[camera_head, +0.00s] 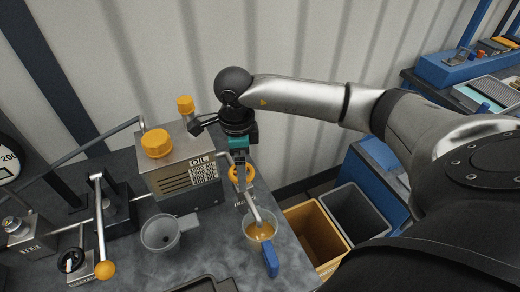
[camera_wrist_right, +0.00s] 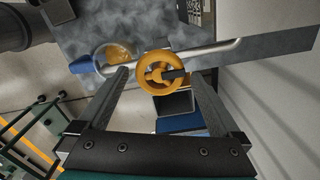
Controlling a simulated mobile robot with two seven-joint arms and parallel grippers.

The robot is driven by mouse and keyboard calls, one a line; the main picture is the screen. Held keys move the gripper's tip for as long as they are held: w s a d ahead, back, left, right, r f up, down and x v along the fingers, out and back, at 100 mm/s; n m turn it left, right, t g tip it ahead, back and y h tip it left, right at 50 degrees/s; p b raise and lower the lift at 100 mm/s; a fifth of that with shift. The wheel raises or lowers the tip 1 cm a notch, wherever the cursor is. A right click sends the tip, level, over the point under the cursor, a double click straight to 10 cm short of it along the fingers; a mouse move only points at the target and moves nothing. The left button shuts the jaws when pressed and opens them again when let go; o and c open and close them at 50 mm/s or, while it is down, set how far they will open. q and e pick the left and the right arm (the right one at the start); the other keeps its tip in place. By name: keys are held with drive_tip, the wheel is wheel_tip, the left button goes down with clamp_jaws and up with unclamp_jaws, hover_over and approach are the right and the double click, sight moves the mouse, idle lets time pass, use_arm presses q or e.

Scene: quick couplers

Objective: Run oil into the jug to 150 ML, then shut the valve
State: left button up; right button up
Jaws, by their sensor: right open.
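The oil tank (camera_head: 178,172) is a metal box labelled OIL with orange caps, standing on the bench. Its yellow valve wheel (camera_head: 249,174) is at the tank's right side and also shows in the right wrist view (camera_wrist_right: 146,77). A metal spout (camera_head: 254,212) leads down to a clear jug (camera_head: 262,231) with a blue handle. Amber oil is in the jug (camera_wrist_right: 118,53); its level against any marks is unreadable. My right gripper (camera_wrist_right: 161,72) is open, its fingers on either side of the wheel; contact is unclear. It also shows at the wheel in the head view (camera_head: 241,178). My left gripper is out of view.
A grey funnel (camera_head: 160,233) stands left of the jug. A lever with an orange knob (camera_head: 105,270) and a gauge (camera_head: 8,165) are at the left. A yellow bin (camera_head: 316,232) and a grey bin (camera_head: 357,212) stand beyond the bench's right edge.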

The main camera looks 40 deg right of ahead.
drive_tip(key=shift+r+p, duration=2.05)
drive_tip(key=shift+r, duration=1.35)
drive_tip(key=shift+f, duration=0.1)
